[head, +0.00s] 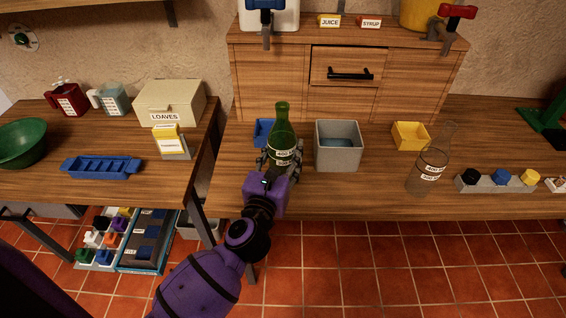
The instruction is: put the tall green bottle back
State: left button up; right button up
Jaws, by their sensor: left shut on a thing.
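The tall green bottle (282,131) is upright at the left part of the right-hand wooden table. It has white labels on its lower body. My left gripper (281,160) is shut on the bottle's lower part, reaching in from the front. The fingers hide the bottle's base, so I cannot tell whether it touches the table. My right gripper is not in view.
A blue bin (263,131) is partly hidden behind the bottle. A grey bin (325,163) stands close on its right. A yellow bin (410,136), a clear bottle (428,170) and a grey rack of caps (495,184) stand farther right. A gap separates the two tables.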

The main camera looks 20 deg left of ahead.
pick_arm(q)
notch_tip(320, 180, down, 3)
jog(key=shift+f+b, duration=0.1)
jog(key=shift+b, duration=0.3)
jog(key=shift+r, duration=0.2)
jog(key=shift+f, duration=0.15)
jog(key=o, duration=1.2)
jog(key=shift+f, duration=0.15)
jog(key=shift+c, duration=0.2)
jog(key=o, duration=0.4)
